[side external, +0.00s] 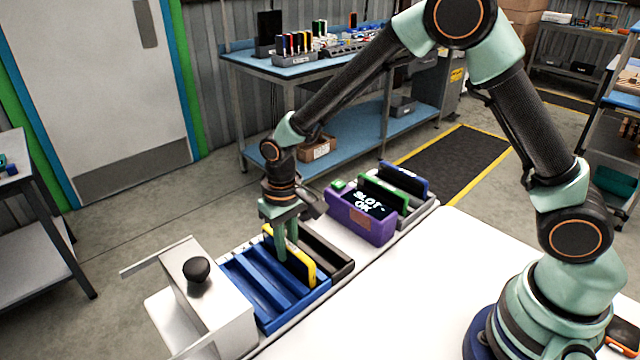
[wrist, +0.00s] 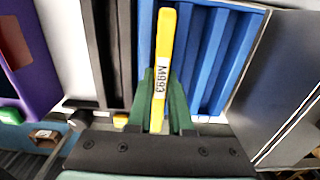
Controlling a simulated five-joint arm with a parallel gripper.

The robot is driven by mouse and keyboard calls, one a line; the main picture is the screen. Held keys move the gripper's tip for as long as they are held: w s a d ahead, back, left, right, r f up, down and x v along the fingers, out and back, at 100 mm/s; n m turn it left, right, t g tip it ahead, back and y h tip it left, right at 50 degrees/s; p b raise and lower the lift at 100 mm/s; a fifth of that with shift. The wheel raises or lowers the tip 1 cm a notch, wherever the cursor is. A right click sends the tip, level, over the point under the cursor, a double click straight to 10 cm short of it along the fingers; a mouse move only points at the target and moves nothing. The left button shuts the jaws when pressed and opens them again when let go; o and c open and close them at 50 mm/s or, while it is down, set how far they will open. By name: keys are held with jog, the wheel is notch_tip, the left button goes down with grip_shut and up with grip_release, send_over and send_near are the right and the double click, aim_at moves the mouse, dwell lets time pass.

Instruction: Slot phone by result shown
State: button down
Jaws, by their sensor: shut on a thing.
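A yellow phone (side external: 307,272), seen edge-on with a printed label in the wrist view (wrist: 165,50), stands upright between the green fingers of my gripper (side external: 287,245). My gripper, also in the wrist view (wrist: 160,105), is shut on it. The phone is at the side of the blue slotted rack (side external: 237,277) nearest the black rack (side external: 340,262); how deep it sits is hard to tell. The blue rack's other slots look empty. A purple tester (side external: 345,215) shows "SLOT-OK" on its dark screen (side external: 368,203).
Behind the tester, a grey rack (side external: 418,214) holds a green phone (side external: 385,190) and a blue phone (side external: 412,180). A white box with a black knob (side external: 196,270) stands close beside the blue rack. The white tabletop (side external: 420,290) nearer my base is clear.

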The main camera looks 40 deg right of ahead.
jog(key=shift+f, duration=0.3)
dwell(0.4)
jog(key=c, duration=0.8)
grip_release()
jog(key=shift+o, duration=0.2)
notch_tip(320, 180, up, 12)
jog(key=shift+r, duration=0.15)
notch_tip(320, 180, up, 7)
dwell(0.5)
